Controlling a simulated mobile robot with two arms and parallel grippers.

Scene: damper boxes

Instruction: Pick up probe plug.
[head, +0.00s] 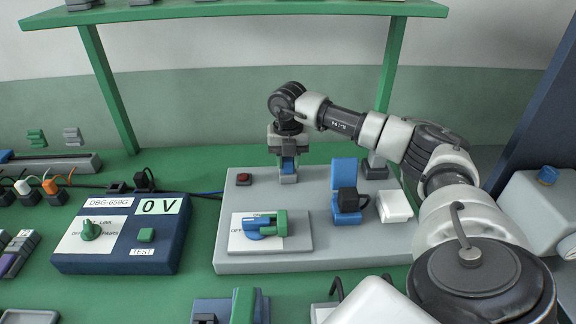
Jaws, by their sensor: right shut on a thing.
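My right gripper (288,158) points straight down at the back of the light grey board (232,262). It is shut on a small blue piece (288,164), which looks like the probe plug. The piece is upright, at the top of a short grey post or socket (288,178); I cannot tell whether it is still seated there. The fingers hide part of it. The meter reads 0 V. My left gripper does not show.
On the board are a red button (243,179), a blue-and-green switch (265,224), a blue holder (344,174) with a black block (348,201), and a white block (394,206). A green shelf (240,10) spans above. Plugs stand at the left.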

